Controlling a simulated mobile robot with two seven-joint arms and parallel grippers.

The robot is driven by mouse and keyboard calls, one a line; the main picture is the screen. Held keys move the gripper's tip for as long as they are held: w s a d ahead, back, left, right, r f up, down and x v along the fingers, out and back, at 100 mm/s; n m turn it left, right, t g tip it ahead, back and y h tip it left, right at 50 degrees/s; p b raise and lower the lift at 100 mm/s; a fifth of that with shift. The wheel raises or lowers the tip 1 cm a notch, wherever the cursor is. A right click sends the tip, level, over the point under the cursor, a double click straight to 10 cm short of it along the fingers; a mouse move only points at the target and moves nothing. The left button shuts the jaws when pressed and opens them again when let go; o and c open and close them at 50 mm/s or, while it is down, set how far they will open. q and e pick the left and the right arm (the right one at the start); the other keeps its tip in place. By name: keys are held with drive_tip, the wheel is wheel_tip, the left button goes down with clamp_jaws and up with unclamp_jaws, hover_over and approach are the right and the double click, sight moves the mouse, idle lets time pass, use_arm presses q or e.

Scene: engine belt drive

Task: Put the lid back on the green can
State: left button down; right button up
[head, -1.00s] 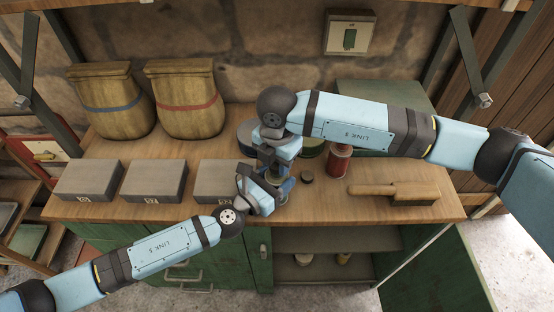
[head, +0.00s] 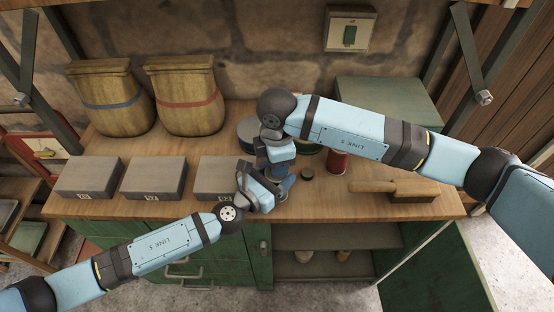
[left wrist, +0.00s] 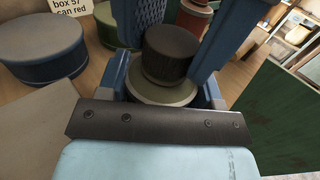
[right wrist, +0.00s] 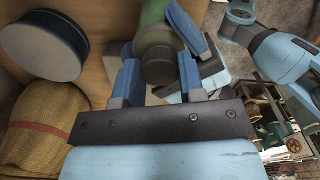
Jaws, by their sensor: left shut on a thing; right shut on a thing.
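The green can (right wrist: 158,14) is upright, held between the blue fingers of my left gripper (left wrist: 162,95). Its pale top (left wrist: 163,93) shows in the left wrist view. The dark round lid (left wrist: 170,52) sits at the can's top, between the fingers of my right gripper (right wrist: 158,78), which is shut on it from above. The lid also shows in the right wrist view (right wrist: 160,66), lined up with the can. I cannot tell whether it is fully seated. In the head view my right gripper (head: 279,170) and wrist hide most of the can.
A red can (head: 338,161) and a small dark round piece (head: 307,174) stand close to the right. A wooden-handled brush (head: 395,188) lies further right. A blue-grey round tin (right wrist: 45,45) is behind. Grey boxes (head: 153,180) and two sacks (head: 187,100) fill the left.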

drive_tip(key=m, duration=0.4)
drive_tip(key=shift+s+a, duration=0.1)
drive_tip(key=shift+a, duration=0.05)
drive_tip(key=shift+o, duration=0.2)
drive_tip(key=shift+a+r+m, duration=0.25)
drive_tip(key=shift+a+m, duration=0.35)
drive_tip(key=shift+m, duration=0.9)
drive_tip(key=shift+d+f+m, duration=0.1)
drive_tip(key=shift+d+m, duration=0.35)
drive_tip(key=shift+m, duration=0.15)
drive_tip(key=shift+c, duration=0.2)
drive_tip(key=shift+d+f, duration=0.1)
drive_tip(key=shift+d, duration=0.2)
drive_tip(key=o, duration=0.9)
drive_tip(key=shift+c, duration=0.4)
